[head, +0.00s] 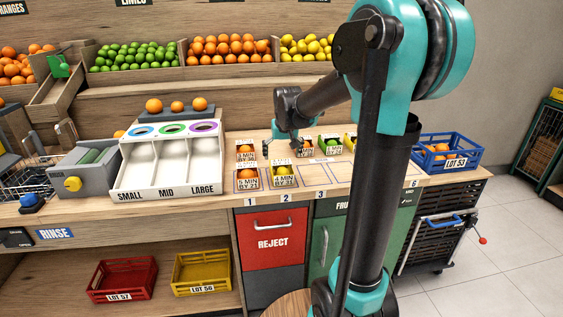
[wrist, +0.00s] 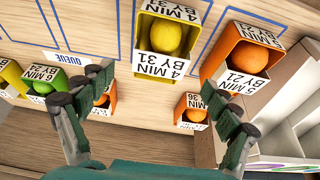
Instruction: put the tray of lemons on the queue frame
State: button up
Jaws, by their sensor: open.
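A yellow tray (wrist: 160,69) holding a yellow, lemon-like fruit (wrist: 165,38) sits upright on the counter, labelled "4 MIN BY 31". In the head view this tray (head: 284,182) stands in the front row at number 2. Another yellow tray (head: 351,141) is in the back row at right; its contents are unclear. Blue outlines (wrist: 92,19) are marked on the counter, with a QUEUE label (wrist: 67,57) beside them.
An orange tray (head: 247,183) stands left of the front yellow tray. In the back row are orange trays (head: 245,155) and a green one (head: 331,150). A white sorting bin (head: 165,185) is at left, a blue crate (head: 449,157) at right. Bare counter lies right of the front trays.

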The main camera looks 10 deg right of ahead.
jog(key=v, duration=0.6)
jog(key=s+d+f, duration=0.2)
jog(key=s+f, duration=0.7)
jog(key=s, duration=0.4)
jog(key=s+d+f, duration=0.2)
jog(key=s+f, duration=0.8)
jog(key=s, duration=0.3)
jog(key=shift+f, duration=0.25)
